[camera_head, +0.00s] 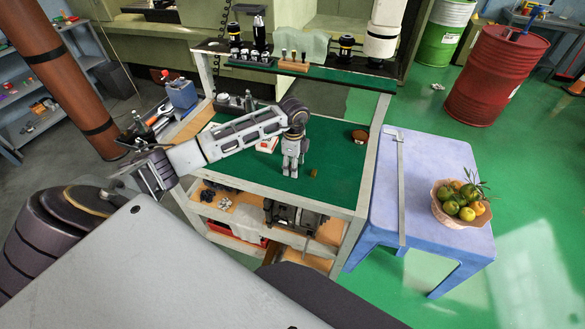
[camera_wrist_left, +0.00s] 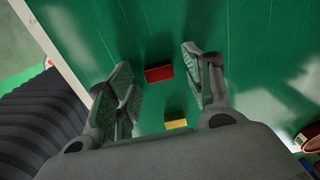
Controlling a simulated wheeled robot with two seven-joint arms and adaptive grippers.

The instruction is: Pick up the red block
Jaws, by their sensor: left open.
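The red block (camera_wrist_left: 158,73) lies on the green cart top in the left wrist view, in the gap between the fingertips of my left gripper (camera_wrist_left: 157,66). The fingers are spread apart, and neither appears to touch the block. A yellow block (camera_wrist_left: 175,123) lies nearer the palm, partly cut off by the gripper body. In the head view my left gripper (camera_head: 291,170) points down over the cart's front part. A small brownish-yellow block (camera_head: 312,172) shows just right of it. I cannot make out the red block in the head view. My right gripper is not in view.
The green cart top (camera_head: 335,180) has a pale raised frame. A red-and-white box (camera_head: 267,144) and a brown round dish (camera_head: 360,136) lie on it. A blue table (camera_head: 385,205) with a fruit basket (camera_head: 452,215) stands to the right. Tool holders (camera_head: 292,65) line the back.

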